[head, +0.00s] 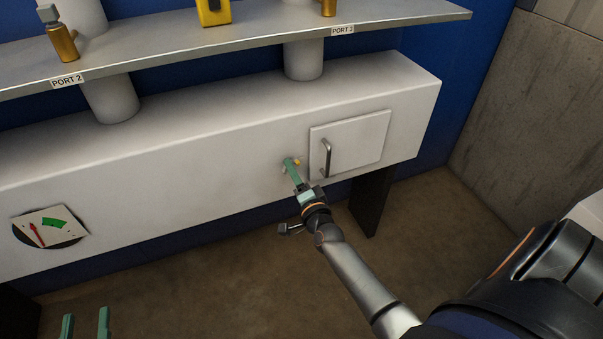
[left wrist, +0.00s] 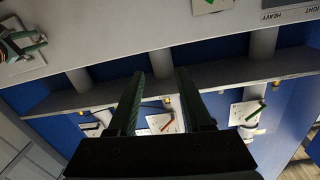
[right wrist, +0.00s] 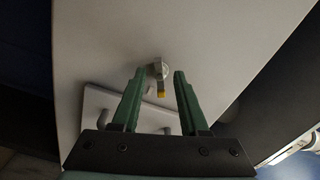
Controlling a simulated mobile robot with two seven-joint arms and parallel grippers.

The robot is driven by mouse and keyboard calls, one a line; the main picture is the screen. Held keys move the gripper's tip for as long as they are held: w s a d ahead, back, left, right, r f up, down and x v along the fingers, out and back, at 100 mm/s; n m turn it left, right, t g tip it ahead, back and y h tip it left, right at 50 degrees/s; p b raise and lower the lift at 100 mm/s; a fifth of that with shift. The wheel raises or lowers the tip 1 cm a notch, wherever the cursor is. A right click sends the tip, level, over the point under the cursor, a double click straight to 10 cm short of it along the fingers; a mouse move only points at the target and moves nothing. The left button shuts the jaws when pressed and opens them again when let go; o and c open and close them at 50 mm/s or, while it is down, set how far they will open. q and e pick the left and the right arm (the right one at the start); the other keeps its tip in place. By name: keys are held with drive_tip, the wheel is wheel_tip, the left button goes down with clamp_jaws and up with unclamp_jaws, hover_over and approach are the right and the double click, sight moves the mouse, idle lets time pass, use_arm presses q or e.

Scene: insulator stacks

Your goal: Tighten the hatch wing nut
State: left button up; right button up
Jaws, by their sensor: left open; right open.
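The hatch (head: 363,137) is a square white panel lying against the front of the white box, with a grey bar handle (head: 327,158). The wing nut (head: 297,162) is small, with a yellow tip, just left of the hatch. In the right wrist view the wing nut (right wrist: 160,76) lies just beyond and between the fingertips. My right gripper (head: 291,166) is open at the nut and largely covers it in the head view. In the right wrist view the fingers stand apart, with nothing gripped. My left gripper (head: 85,318) is open and empty at the lower left, away from the box.
A gauge (head: 48,228) with a red needle and green band is on the box's left front. Above runs a grey shelf (head: 210,44) with PORT 2 and PORT 3 labels and brass fittings. Grey pipes join it to the box. A concrete wall (head: 540,110) stands at right.

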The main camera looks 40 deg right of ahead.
use_arm(q)
drive_tip(key=s+f+g+p, duration=0.1)
drive_tip(key=s+f+g, duration=0.1)
drive_tip(key=f, duration=0.4)
drive_tip(key=s+f+n+g+y+p, duration=0.1)
drive_tip(key=s+f+g, duration=0.1)
drive_tip(key=f+g, duration=0.2)
drive_tip(key=shift+s+f+n+y, duration=0.3)
drive_tip(key=shift+f, duration=1.15)
use_arm(e)
drive_tip(key=v, duration=1.1)
drive_tip(key=shift+s, duration=0.4)
drive_tip(key=shift+o, duration=0.2)
